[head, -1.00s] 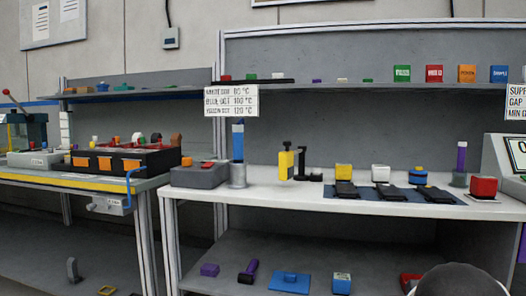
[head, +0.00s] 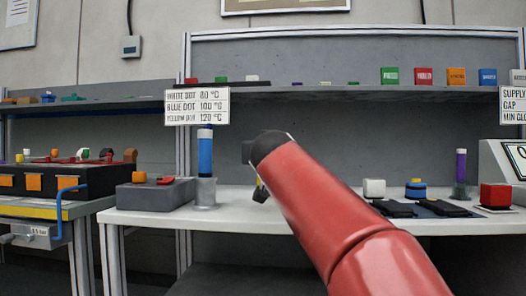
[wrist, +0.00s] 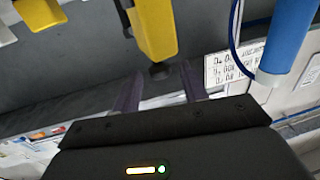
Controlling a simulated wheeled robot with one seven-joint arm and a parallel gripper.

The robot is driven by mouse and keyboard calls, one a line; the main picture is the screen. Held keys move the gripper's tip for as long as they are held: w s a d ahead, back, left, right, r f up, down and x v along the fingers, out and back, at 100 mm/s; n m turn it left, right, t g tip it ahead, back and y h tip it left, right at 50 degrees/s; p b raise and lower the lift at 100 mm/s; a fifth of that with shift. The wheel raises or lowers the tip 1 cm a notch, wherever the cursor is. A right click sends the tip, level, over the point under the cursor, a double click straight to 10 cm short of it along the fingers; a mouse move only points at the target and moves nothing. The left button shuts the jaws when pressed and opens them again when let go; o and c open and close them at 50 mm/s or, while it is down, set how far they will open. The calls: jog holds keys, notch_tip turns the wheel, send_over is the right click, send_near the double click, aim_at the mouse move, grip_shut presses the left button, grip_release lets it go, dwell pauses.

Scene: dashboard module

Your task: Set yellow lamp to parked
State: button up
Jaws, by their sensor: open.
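A yellow piece with a black end, apparently the yellow lamp, hangs down from the top of the wrist view (wrist: 154,30). The lamp's black end is just beyond the fingertips, roughly in line with the gap. I cannot tell whether they touch.
A blue cylinder (head: 205,152) stands in a clear holder left of my arm, close by in the wrist view (wrist: 288,35). A grey box (head: 155,195) is further left. White (head: 374,188) and red (head: 495,196) blocks stand right. A temperature sign (head: 197,106) hangs above.

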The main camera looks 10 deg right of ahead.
jog(key=shift+w+d, duration=0.15)
jog(key=shift+w, duration=0.55)
jog(key=shift+w+d, duration=0.1)
jog(key=shift+w, duration=0.55)
grip_shut()
